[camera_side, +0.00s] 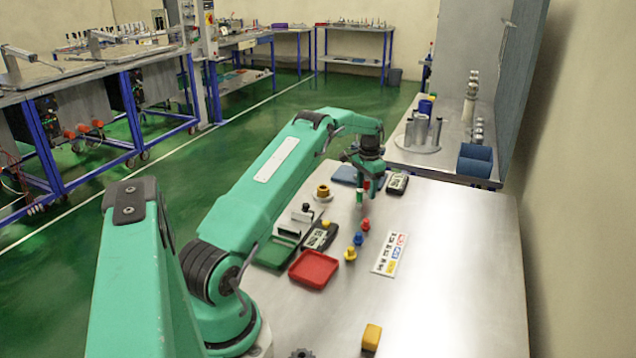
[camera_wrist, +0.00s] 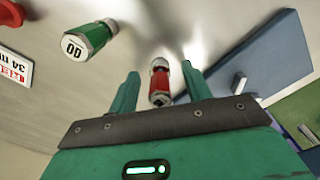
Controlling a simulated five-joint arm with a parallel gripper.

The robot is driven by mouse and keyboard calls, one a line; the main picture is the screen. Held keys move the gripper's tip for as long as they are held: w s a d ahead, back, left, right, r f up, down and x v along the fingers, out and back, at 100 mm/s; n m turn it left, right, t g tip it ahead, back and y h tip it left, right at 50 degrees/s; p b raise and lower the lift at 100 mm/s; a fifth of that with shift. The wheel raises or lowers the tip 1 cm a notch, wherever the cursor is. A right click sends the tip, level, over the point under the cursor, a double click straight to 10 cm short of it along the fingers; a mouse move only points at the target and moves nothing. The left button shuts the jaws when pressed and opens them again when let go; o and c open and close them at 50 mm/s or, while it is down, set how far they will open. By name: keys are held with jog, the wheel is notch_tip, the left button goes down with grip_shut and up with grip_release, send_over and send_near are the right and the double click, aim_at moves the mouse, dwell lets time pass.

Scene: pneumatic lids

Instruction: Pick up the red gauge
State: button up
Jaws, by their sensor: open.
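The red gauge (camera_wrist: 159,82) is a small red cylinder with pale ends. In the wrist view it lies between the two green fingers of my gripper (camera_wrist: 160,75), with gaps visible on both sides. My gripper is open and holds nothing. In the side view my gripper (camera_side: 372,192) is low over the far part of the metal table, and a bit of the red gauge (camera_side: 367,184) shows beside its fingers, mostly hidden. I cannot tell the exact height of the fingertips.
A green gauge (camera_wrist: 90,38) stands close by; it also shows in the side view (camera_side: 360,196). A blue tray (camera_side: 345,175) and a dark device (camera_side: 397,183) flank my gripper. Small coloured pawns (camera_side: 358,238) and a red tray (camera_side: 314,269) are nearer. The table's right side is clear.

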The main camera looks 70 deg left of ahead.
aim_at(367, 178)
grip_shut()
jog(key=shift+r, duration=0.15)
jog(key=shift+r, duration=0.5)
notch_tip(367, 178, up, 3)
jog(key=shift+f, duration=0.1)
jog(key=w+d+r, duration=0.1)
jog(key=d+r, duration=0.6)
jog(key=d, duration=0.4)
jog(key=shift+w+d, duration=0.25)
jog(key=shift+d, duration=0.05)
